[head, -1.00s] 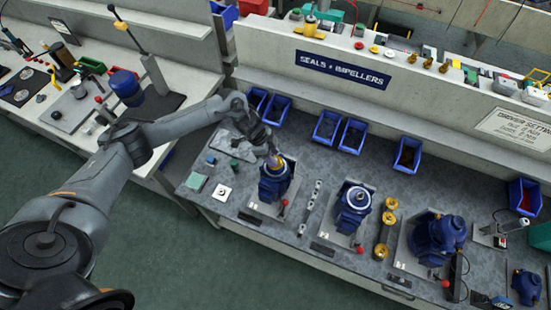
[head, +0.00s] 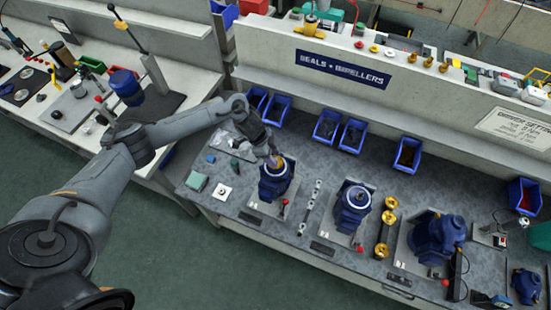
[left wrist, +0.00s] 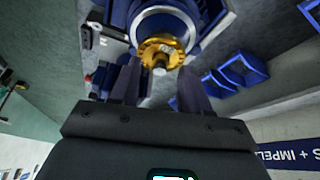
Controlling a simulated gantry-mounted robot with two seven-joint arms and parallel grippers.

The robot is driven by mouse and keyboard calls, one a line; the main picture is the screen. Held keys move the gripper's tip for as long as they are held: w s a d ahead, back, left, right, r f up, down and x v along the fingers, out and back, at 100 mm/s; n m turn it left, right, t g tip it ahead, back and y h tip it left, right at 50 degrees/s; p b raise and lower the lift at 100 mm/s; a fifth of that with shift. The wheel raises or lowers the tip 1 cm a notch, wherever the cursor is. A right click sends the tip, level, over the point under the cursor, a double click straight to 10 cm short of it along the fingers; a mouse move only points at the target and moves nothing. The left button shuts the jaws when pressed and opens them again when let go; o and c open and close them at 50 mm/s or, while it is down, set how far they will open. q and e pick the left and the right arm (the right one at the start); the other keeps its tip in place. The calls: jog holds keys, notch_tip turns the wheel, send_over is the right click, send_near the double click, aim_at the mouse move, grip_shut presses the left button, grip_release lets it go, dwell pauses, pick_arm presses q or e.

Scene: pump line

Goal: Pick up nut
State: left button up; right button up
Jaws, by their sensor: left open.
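The nut (left wrist: 160,69) appears as a small pale piece at the centre of the gold impeller (left wrist: 162,50), in the mouth of a blue pump body (left wrist: 158,12). In the head view this is the leftmost blue pump (head: 274,186), with the gold impeller (head: 279,163) at its top; the nut is too small to make out there. My left gripper (head: 273,155) is at the pump's top. In the left wrist view its two fingers (left wrist: 160,78) are apart, one on each side of the nut. Contact with the nut cannot be told. My right gripper is not in view.
More pumps stand to the right, a middle one (head: 352,205) and a larger one (head: 437,238). Brass parts (head: 385,227) stand between them. Blue bins (head: 326,126) line the back of the bench.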

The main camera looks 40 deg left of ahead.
pick_arm(q)
grip_shut()
dwell(0.5)
